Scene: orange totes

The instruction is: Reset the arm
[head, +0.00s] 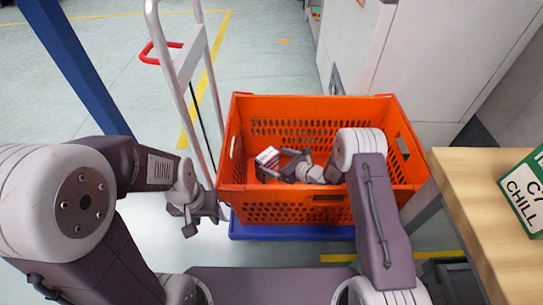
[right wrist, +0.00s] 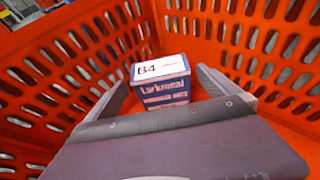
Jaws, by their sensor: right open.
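My right arm reaches down into an orange tote (head: 300,103). My right gripper (head: 273,168) is open inside it, low down near the left part of the tote. A small white, blue and red box (head: 267,156) labelled B4 lies in the tote by the fingertips. In the right wrist view the box (right wrist: 161,82) stands ahead, in line with the gap between the open fingers; I see no grip on it. My left gripper (head: 190,228) hangs outside the tote, beside its left front corner. Its fingers are too small to tell if they are apart.
The tote stands on a blue base (head: 290,232). A hand truck (head: 186,75) with a red handle is at the left, near a blue post (head: 75,65). A wooden table (head: 480,215) with a green box (head: 525,190) is at the right. Pale cabinets (head: 430,60) stand behind.

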